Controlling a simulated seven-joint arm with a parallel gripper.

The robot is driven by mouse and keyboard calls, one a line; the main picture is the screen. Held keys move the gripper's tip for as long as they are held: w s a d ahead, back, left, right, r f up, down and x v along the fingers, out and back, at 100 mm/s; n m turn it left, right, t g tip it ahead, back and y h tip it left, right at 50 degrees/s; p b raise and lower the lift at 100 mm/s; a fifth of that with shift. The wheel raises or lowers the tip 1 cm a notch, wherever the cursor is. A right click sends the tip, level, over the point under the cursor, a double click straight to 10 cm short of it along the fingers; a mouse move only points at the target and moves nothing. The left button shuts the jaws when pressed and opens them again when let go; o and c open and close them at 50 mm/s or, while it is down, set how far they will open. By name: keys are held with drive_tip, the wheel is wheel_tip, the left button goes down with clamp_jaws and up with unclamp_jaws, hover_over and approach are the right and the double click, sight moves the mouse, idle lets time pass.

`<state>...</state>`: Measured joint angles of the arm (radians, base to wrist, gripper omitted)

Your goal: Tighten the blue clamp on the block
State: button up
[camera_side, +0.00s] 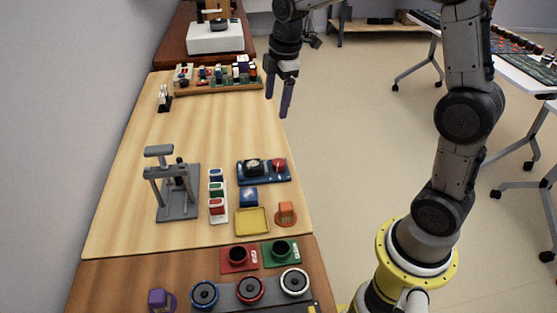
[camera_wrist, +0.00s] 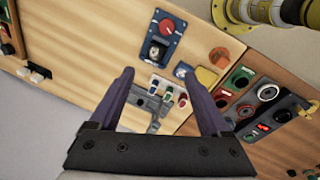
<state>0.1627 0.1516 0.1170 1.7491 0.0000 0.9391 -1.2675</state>
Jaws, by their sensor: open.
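No clearly blue clamp on a block can be picked out. A grey clamp-like stand (camera_side: 177,200) with a T-shaped top stands on the left of the light wood table, and part of it shows between my fingers in the wrist view (camera_wrist: 139,101). A small blue block (camera_side: 248,196) lies right of the stand, behind a yellow square (camera_side: 252,221); it also shows in the wrist view (camera_wrist: 182,70). My gripper (camera_side: 277,106) hangs near the table's right edge, well behind and above these things. Its two purple fingers are apart and empty in the wrist view (camera_wrist: 158,74).
A strip of coloured switches (camera_side: 217,196) stands between stand and block. A dark blue panel (camera_side: 263,180) with a red knob lies behind the block. An orange piece (camera_side: 285,213) stands at the right edge. A rack (camera_side: 218,88) crosses the far end. Mid-table is clear.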

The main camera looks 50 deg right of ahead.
drive_tip(key=g, duration=0.2)
hover_over(278, 162)
wheel_tip(278, 162, down, 9)
drive_tip(key=shift+m, duration=0.3)
wheel_tip(278, 162, down, 14)
drive_tip(key=shift+s+r, duration=0.1)
drive_tip(key=shift+c, duration=0.2)
clamp_jaws()
